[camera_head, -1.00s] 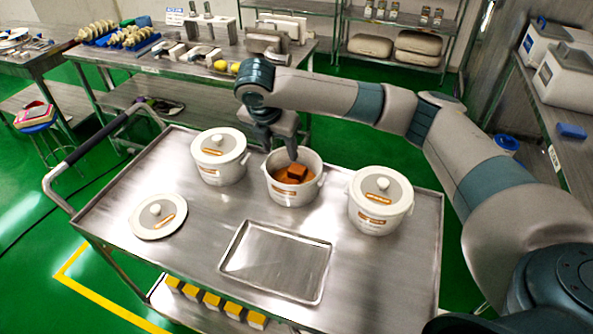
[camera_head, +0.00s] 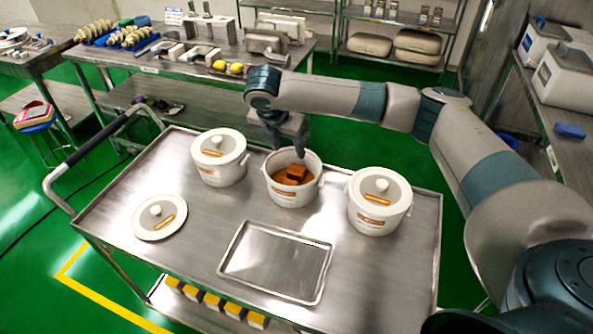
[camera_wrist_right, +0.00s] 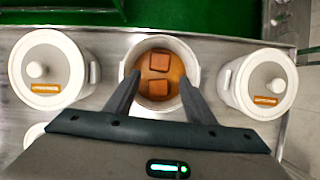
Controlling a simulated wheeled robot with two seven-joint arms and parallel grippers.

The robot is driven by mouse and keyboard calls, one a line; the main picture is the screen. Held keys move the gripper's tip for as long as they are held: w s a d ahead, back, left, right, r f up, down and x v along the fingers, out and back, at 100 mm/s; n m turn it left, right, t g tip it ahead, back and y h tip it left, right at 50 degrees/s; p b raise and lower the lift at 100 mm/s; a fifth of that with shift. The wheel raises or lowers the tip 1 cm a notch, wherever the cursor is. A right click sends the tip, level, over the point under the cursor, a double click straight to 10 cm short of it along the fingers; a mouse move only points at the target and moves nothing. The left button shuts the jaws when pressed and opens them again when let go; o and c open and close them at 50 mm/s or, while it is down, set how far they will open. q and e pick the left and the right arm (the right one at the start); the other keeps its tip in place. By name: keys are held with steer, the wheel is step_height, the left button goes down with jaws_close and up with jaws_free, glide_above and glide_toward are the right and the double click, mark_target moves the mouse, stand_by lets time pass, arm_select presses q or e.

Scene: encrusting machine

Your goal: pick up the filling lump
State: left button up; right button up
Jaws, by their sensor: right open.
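The filling lump (camera_head: 296,173) is a reddish-brown block in the open white middle pot (camera_head: 291,198). In the right wrist view two such lumps show, one (camera_wrist_right: 159,62) farther and one (camera_wrist_right: 158,88) nearer, on orange-brown filling. My right gripper (camera_head: 287,149) is above the pot's back rim. In the right wrist view its two fingers (camera_wrist_right: 158,88) are spread apart to either side of the pot opening, with nothing between them at finger height that I can make out. The left gripper is not in view.
Lidded white pots stand left (camera_head: 219,160) and right (camera_head: 379,203) of the open pot. A loose lid (camera_head: 159,216) and an empty metal tray (camera_head: 277,262) lie on the cart (camera_head: 197,225) in front.

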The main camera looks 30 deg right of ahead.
steer(key=p, duration=0.2)
glide_above(296, 170)
steer(key=s+a, duration=0.1)
steer(key=a, duration=0.1)
step_height(296, 170, down, 6)
steer(key=shift+d+f, duration=0.2)
steer(key=shift+f, duration=0.5)
steer(key=shift+d+f+p, duration=0.2)
steer(key=shift+f+p, duration=0.55)
steer(key=shift+p, duration=0.1)
steer(key=shift+p+x, duration=0.5)
steer(key=shift+x, duration=0.65)
steer(key=shift+w+d+f, duration=0.1)
steer(key=shift+w+f, duration=0.1)
steer(key=shift+f, duration=0.45)
steer(key=shift+c, duration=0.6)
steer(key=c, duration=0.8)
